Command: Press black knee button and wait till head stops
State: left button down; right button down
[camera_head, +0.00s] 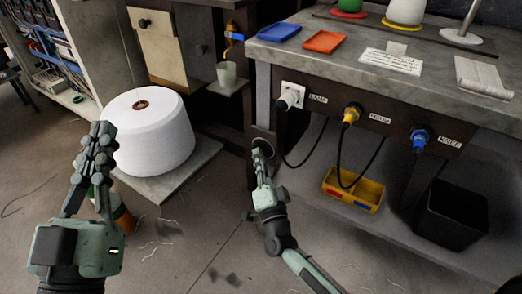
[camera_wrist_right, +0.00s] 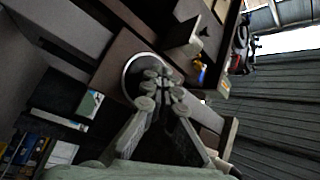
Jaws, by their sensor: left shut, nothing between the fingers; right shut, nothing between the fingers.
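The black knee button (camera_head: 263,141) is a dark round pad with a pale rim on the front of the bench leg. In the right wrist view its round face (camera_wrist_right: 135,72) shows behind my fingertips, partly hidden by them. My right gripper (camera_head: 258,157) is shut and empty, with its fingertips right at the button's lower part. It also shows shut in the right wrist view (camera_wrist_right: 161,88). I cannot tell whether the tips touch or press the button. My left gripper (camera_head: 101,138) is shut and empty, held up in front of the white thread cone, away from the button.
The large white thread cone (camera_head: 152,135) stands on a low plate. The bench (camera_head: 390,85) carries a blue tray (camera_head: 279,32) and an orange tray (camera_head: 324,41). Cables hang from its front plugs. A yellow bin (camera_head: 352,190) and a black bin (camera_head: 452,214) stand below.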

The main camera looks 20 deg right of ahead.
jog(key=shift+w+d+r, duration=0.1)
jog(key=shift+d, duration=0.1)
dwell(0.3)
jog(key=shift+s+a+p, duration=0.3)
jog(key=shift+s+a, duration=0.2)
jog(key=shift+a, duration=0.1)
jog(key=shift+s+a, duration=0.2)
jog(key=shift+a, duration=0.05)
jog(key=shift+a, duration=0.1)
